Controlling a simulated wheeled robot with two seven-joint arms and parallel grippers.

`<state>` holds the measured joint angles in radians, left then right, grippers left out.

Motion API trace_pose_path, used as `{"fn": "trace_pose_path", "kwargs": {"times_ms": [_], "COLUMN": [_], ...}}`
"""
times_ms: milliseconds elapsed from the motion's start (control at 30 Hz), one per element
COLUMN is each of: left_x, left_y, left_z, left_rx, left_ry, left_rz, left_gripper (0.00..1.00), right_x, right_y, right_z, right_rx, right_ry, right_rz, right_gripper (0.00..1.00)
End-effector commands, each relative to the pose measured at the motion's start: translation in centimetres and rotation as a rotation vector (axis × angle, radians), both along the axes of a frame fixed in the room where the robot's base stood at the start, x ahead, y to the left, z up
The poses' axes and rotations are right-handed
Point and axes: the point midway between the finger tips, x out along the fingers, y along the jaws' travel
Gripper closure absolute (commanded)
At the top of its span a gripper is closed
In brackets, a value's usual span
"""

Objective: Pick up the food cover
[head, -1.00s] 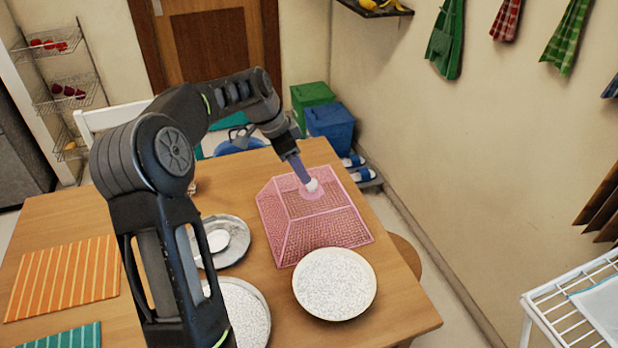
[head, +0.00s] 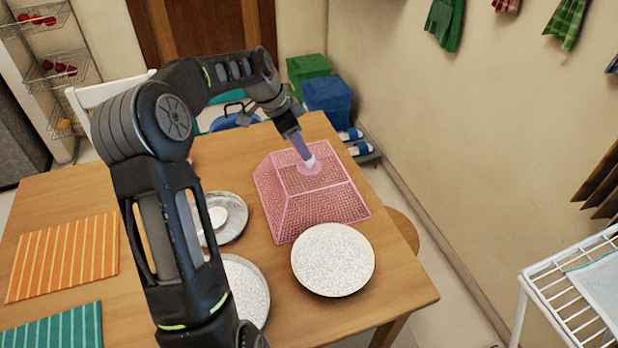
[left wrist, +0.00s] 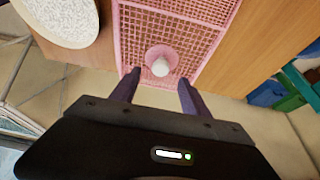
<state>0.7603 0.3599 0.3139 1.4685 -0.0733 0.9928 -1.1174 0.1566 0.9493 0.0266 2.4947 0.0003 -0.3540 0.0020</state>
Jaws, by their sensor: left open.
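The pink mesh food cover (head: 325,205) stands on the wooden table, a box shape with sloping sides and a pale knob on its top. The knob (left wrist: 161,62) also shows in the left wrist view, on a round pink base. My left gripper (head: 307,158) is right at the knob in the head view. In the left wrist view, the left gripper (left wrist: 158,80) is open, its two purple fingers apart with the knob just beyond and between their tips. I cannot tell whether the fingers touch it. My right gripper is not in view.
A speckled white plate (head: 333,259) sits beside the cover at the table's front right. A grey plate with a small dish (head: 222,216) and another speckled plate (head: 245,290) lie left of it. An orange striped mat (head: 65,257) lies far left. A white wire rack (head: 570,290) stands at right.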

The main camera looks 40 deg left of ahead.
Motion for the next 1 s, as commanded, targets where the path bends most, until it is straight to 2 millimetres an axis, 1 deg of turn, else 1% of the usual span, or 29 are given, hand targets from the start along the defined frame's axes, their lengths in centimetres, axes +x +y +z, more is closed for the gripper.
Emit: {"fn": "trace_pose_path", "kwargs": {"times_ms": [167, 333, 400, 533, 1000], "left_x": [0.2, 0.9, 1.2, 1.6, 1.7], "left_y": [-0.1, -0.6, -0.8, -1.0, -1.0], "left_z": [-0.5, -2.5, -3.6, -4.7, -4.8], "left_rx": [-0.001, -0.002, -0.002, -0.001, 0.001], "left_ry": [0.002, 0.003, 0.003, 0.002, -0.001], "left_rz": [-0.001, -0.002, -0.002, -0.001, 0.0], "left_gripper": [0.46, 0.46, 0.46, 0.46, 0.46], "right_x": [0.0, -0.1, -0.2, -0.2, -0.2], "right_y": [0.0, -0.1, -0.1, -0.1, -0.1], "right_z": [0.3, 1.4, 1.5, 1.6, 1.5], "right_rx": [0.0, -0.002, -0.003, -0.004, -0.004], "right_ry": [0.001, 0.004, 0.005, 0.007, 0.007], "right_rz": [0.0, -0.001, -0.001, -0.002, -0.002], "right_gripper": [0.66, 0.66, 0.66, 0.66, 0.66]}}
